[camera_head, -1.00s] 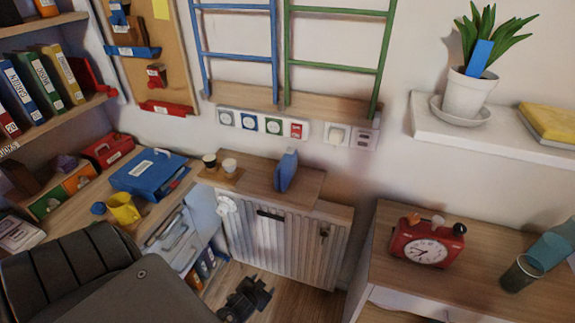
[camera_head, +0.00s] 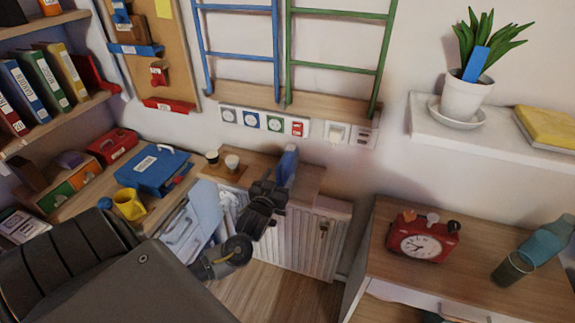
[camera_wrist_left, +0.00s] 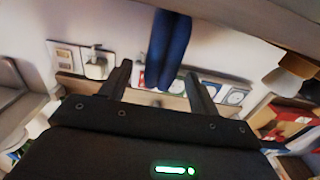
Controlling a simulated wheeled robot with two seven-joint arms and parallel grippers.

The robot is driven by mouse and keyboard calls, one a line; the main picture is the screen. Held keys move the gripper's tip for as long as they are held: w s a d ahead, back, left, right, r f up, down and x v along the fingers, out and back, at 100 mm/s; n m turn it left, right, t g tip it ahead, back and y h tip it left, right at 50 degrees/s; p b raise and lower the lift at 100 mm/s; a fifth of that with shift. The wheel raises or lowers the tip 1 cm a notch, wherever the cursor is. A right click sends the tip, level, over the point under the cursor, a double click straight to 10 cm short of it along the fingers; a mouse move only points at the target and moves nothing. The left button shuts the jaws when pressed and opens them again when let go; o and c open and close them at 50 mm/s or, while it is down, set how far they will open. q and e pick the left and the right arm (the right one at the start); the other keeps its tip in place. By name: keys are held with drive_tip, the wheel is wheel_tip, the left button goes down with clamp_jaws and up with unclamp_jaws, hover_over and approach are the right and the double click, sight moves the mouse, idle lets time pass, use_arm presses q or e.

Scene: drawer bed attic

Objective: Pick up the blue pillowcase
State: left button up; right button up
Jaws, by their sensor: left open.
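The blue pillowcase (camera_head: 289,165) stands upright, folded narrow, on the wooden top of the low cabinet by the wall. My left gripper (camera_head: 274,187) is in front of it and hides its lower part in the head view. In the left wrist view the picture looks upside down, and the pillowcase (camera_wrist_left: 168,48) hangs from the top edge. There the two fingers of my left gripper (camera_wrist_left: 160,85) are apart, with the pillowcase seen between and beyond their tips. I see no contact. My right gripper is not in view.
Two small cups (camera_head: 222,161) stand left of the pillowcase on the cabinet top (camera_head: 312,180). A socket strip (camera_head: 262,122) is on the wall behind. A blue case (camera_head: 152,170) and yellow mug (camera_head: 128,204) are on the left desk; a red clock (camera_head: 422,240) is on the right one.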

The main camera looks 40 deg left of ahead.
use_arm(q)
drive_tip(key=shift+w+a, duration=0.25)
drive_tip(key=shift+w, duration=0.55)
drive_tip(key=p+x, duration=0.1)
drive_tip(key=x, duration=0.3)
drive_tip(key=shift+w+a+f, duration=0.1)
drive_tip(key=shift+w+a, duration=0.05)
drive_tip(key=shift+w, duration=0.25)
drive_tip(key=c, duration=1.2)
